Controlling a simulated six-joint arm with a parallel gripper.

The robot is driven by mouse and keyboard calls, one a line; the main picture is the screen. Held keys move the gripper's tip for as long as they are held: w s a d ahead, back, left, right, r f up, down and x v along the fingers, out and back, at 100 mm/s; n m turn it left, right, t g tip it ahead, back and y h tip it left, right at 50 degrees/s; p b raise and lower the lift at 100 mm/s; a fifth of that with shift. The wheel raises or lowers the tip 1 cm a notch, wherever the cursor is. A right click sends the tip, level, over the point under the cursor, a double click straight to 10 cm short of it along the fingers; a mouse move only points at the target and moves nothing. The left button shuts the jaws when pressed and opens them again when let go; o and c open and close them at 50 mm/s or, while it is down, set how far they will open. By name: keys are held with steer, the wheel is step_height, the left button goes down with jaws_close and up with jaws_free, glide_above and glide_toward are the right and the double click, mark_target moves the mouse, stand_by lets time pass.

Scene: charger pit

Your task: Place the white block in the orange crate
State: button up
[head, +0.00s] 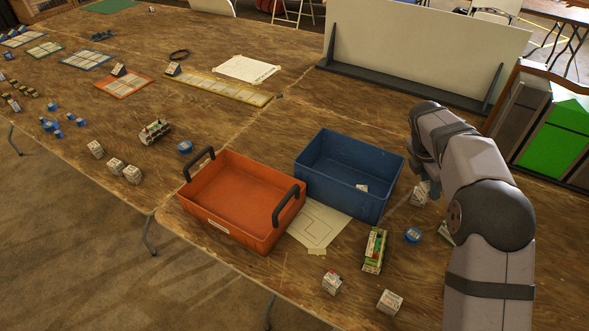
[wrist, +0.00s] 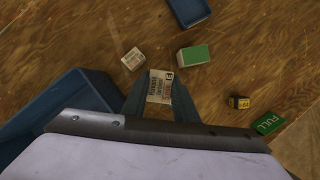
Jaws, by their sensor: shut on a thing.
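My gripper (wrist: 159,84) is shut on a white block (wrist: 158,90) with printed labels, which sits between its two fingers in the wrist view. I cannot tell whether this block touches the table. In the head view my arm hides most of the gripper. A white block (head: 420,191) shows beside the blue crate there; I cannot tell if it is the held one. The orange crate (head: 222,227) stands left of the blue crate, with dark handles raised at both ends, and its visible inside is empty.
Another white block (wrist: 132,58) and a green-topped box (wrist: 194,54) lie near my fingers. A green carton (head: 375,250) and white blocks (head: 332,282) lie in front.

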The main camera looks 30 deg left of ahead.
step_height(320, 180, up, 10)
steer(key=r, duration=0.1)
steer(key=s+a+n+t+y, duration=0.1)
steer(key=s+a+n, duration=0.3)
steer(key=a, duration=0.9)
steer(key=s+a+n+y, duration=0.2)
steer(key=s+a+n, duration=0.25)
steer(key=a, duration=0.85)
steer(key=s+a+n+y, duration=0.2)
steer(key=s+a+n, duration=0.3)
steer(key=s+a, duration=1)
steer(key=shift+w+f+p, duration=0.15)
steer(key=shift+f+p, duration=0.25)
steer(key=shift+f, duration=5.05)
steer(key=shift+w+f+p, duration=0.1)
steer(key=shift+f+p, duration=0.25)
steer(key=shift+f, duration=5.1)
steer(key=shift+f, duration=0.15)
steer(key=o, duration=1.1)
steer(key=shift+o, duration=0.2)
